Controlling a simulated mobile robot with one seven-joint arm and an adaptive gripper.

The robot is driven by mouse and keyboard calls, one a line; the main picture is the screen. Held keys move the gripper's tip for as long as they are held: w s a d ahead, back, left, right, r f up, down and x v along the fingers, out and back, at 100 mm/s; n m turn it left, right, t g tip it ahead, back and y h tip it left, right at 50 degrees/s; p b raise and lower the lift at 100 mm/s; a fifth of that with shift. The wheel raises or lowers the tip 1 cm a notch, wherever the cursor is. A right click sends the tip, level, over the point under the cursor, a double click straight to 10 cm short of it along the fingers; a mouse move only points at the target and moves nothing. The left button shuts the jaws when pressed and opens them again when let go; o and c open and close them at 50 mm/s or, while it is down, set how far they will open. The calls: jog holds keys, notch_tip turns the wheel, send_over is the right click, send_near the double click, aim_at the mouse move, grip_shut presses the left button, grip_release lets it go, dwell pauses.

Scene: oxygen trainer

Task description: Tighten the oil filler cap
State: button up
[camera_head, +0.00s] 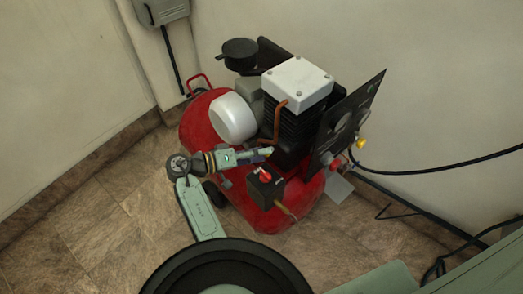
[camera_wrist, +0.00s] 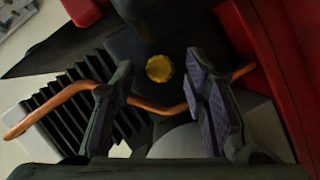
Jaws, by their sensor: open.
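The oil filler cap appears to be the small round yellow cap (camera_wrist: 160,68) on the dark compressor body in the wrist view. It is seated there; I cannot tell how tight it is. In the head view it is not visible. My gripper (camera_wrist: 158,90) is open and empty, with one finger either side of the cap in the picture. The fingers appear apart from the cap; the depth between them is unclear. In the head view my gripper (camera_head: 266,151) is beside the compressor pump, above the red tank (camera_head: 206,132).
A copper pipe (camera_wrist: 75,92) crosses the wrist view behind the fingers, close to the cap. It also shows in the head view (camera_head: 278,121). The black box with a red knob (camera_head: 265,186) stands near my gripper. The gauge panel (camera_head: 345,122) is to the right.

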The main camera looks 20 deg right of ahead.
jog(key=shift+d+f, duration=0.1)
jog(key=shift+d, duration=0.35)
grip_shut()
dwell(0.3)
